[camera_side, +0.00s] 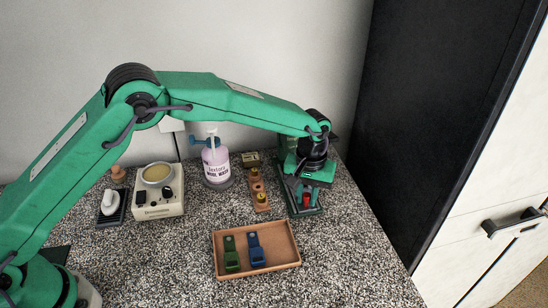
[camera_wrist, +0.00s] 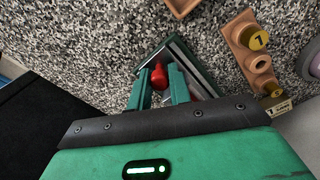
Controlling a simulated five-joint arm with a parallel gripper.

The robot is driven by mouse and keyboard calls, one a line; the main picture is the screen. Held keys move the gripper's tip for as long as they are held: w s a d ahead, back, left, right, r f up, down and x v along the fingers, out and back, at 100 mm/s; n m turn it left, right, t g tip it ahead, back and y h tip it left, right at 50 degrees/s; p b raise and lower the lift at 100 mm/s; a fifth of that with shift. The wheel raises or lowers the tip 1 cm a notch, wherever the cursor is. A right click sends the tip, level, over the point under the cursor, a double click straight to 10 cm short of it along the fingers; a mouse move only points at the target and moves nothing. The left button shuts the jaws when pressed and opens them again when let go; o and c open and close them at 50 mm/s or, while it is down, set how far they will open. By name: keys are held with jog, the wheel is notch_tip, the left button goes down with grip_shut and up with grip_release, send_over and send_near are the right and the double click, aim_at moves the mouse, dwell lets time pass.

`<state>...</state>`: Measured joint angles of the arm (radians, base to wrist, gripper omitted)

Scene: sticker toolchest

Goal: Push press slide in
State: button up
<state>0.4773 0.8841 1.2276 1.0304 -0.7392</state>
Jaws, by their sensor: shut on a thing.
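The press (camera_side: 308,208) is a dark green device with a grey metal face, standing at the right of the counter in the side view. In the wrist view its base (camera_wrist: 203,68) lies slantwise beyond my fingers. A red knob (camera_wrist: 159,76) on the press shows between my two green fingertips; it is also a small red spot in the side view (camera_side: 306,199). My gripper (camera_wrist: 157,84) points down at the press and is shut on the red knob. My gripper and wrist hide much of the press, and I cannot tell how far its slide is in.
A wooden block with yellow-topped stamps (camera_side: 259,190) stands just left of the press. A brown tray (camera_side: 222,272) with a green and a blue tool lies in front. A pump bottle (camera_side: 216,165), a white warmer (camera_side: 158,210) and a dark cabinet (camera_side: 440,120) are around.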

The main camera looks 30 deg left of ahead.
jog(key=shift+w+a, duration=0.2)
jog(key=shift+w, duration=0.05)
jog(key=shift+w+a, duration=0.7)
jog(key=shift+a, duration=0.05)
jog(key=shift+w+a, duration=0.4)
jog(key=o, duration=0.7)
jog(key=shift+r, duration=0.15)
